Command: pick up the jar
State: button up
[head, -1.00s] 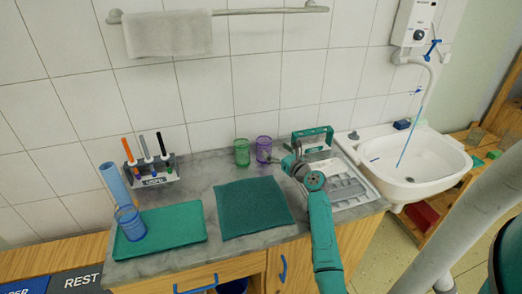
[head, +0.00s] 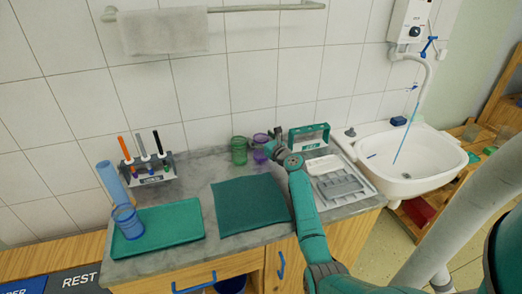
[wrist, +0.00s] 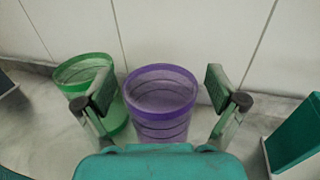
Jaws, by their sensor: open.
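A purple ribbed jar (head: 259,157) stands upright on the grey counter near the tiled wall. A similar green jar (head: 239,150) stands just left of it. In the wrist view the purple jar (wrist: 160,105) is in the middle, its open rim facing me, and the green jar (wrist: 88,85) is partly behind the left finger. My gripper (wrist: 160,88) is open, with one finger on each side of the purple jar in the picture. I cannot tell whether the fingers are down around it. In the head view my gripper (head: 274,136) is at the purple jar's upper right and partly hides it.
A dark green mat (head: 250,205) lies in front. A teal-and-white rack (head: 309,138) and a white tray (head: 368,186) are right, beside the sink (head: 405,165).

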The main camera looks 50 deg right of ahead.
jog(key=c, duration=1.4)
jog(key=shift+r, duration=0.15)
